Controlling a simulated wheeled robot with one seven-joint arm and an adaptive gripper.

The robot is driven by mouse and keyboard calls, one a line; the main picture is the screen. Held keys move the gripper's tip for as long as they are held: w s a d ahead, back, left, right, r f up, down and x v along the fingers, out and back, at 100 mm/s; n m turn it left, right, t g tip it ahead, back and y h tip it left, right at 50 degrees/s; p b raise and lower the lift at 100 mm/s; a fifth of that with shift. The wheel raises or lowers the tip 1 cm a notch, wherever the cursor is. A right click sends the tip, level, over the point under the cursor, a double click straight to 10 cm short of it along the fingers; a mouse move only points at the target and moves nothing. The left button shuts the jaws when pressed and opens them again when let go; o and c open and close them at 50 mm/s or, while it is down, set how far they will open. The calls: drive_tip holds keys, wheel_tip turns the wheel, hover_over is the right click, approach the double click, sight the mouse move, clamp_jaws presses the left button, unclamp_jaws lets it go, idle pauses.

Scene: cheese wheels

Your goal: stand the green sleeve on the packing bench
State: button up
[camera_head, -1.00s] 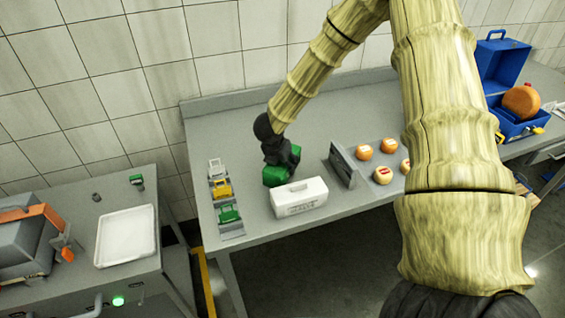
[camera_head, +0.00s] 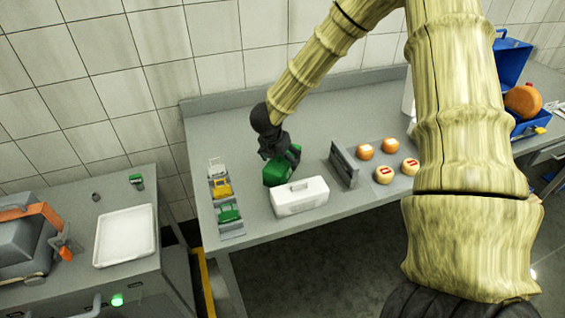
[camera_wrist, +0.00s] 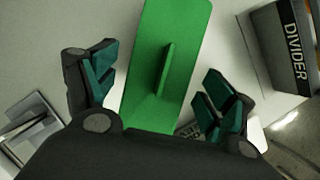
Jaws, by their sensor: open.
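The green sleeve (camera_head: 276,176) stands on the packing bench (camera_head: 312,118), behind a white box with a handle. It also shows in the wrist view as a long green block (camera_wrist: 150,30) with a raised green rib on its face. My gripper (camera_head: 281,152) is right over the sleeve, partly hiding it in the head view. In the wrist view my gripper (camera_wrist: 158,92) is open, with one finger on each side of the sleeve and gaps between the fingers and its sides. The near end of the sleeve is hidden by my gripper body.
The white box (camera_head: 300,197) is close in front of the sleeve. A rack (camera_head: 233,232) with white, yellow and green pieces is at left. A divider (camera_head: 345,166) and several cheese wheels (camera_head: 384,175) are at right. The bench behind is clear.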

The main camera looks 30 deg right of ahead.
drive_tip(key=shift+b+v, duration=0.85)
drive_tip(key=shift+v, duration=3.35)
